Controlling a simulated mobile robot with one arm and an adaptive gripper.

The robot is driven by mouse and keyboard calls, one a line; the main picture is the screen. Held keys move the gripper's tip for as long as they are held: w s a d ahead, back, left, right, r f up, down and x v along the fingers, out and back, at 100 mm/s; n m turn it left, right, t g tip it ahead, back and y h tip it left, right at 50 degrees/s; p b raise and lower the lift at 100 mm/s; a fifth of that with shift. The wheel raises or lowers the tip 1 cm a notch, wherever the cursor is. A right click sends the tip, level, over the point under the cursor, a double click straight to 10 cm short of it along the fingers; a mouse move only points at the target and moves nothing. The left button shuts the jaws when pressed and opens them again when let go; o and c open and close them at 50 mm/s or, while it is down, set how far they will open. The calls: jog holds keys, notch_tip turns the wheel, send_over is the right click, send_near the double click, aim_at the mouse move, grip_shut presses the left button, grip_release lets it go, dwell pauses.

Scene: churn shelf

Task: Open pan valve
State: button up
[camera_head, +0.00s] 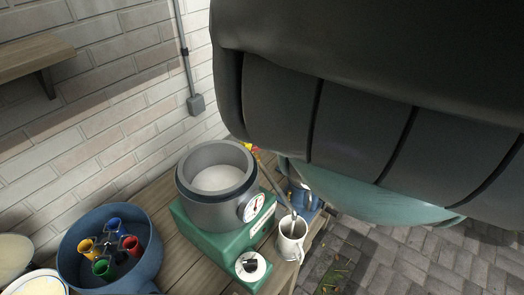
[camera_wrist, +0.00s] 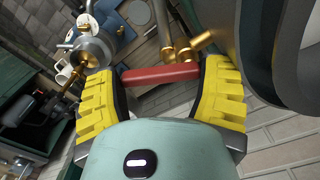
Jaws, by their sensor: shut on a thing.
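In the wrist view, my gripper (camera_wrist: 160,88) has a yellow ribbed finger on each side. The valve's red handle (camera_wrist: 158,74) lies between the fingers, spanning from one to the other, and my gripper is shut on it. Brass valve parts (camera_wrist: 180,50) show just beyond the handle. A large grey curved rim (camera_wrist: 262,60), which looks like a pan, is close on the right. In the head view, my arm covers the upper right, and I cannot make out the gripper or the red handle there.
In the head view, a grey pot (camera_head: 216,215) with a gauge (camera_head: 254,207) stands on a green base (camera_head: 215,248). A white mug (camera_head: 291,240) stands beside it. A blue pan (camera_head: 143,268) holds several coloured cups. A wooden shelf (camera_head: 35,55) is on the brick wall.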

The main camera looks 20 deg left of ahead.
jog(key=shift+w+a+f+n+b, duration=0.1)
jog(key=shift+w+a+n+b, duration=0.1)
jog(key=shift+n+b, duration=0.6)
jog(key=shift+w+a+r+n+b, duration=0.15)
jog(key=shift+n+b, duration=0.3)
jog(key=shift+n, duration=0.55)
jog(key=shift+w+a+f+n+b, duration=0.15)
jog(key=shift+a+n+b, duration=0.1)
jog(key=shift+n+b, duration=0.55)
jog(key=shift+n, duration=0.3)
jog(key=o, duration=1.1)
jog(key=shift+s, duration=0.1)
jog(key=shift+r, duration=0.2)
jog(key=shift+d+r, duration=0.15)
jog(key=shift+r, duration=3.75)
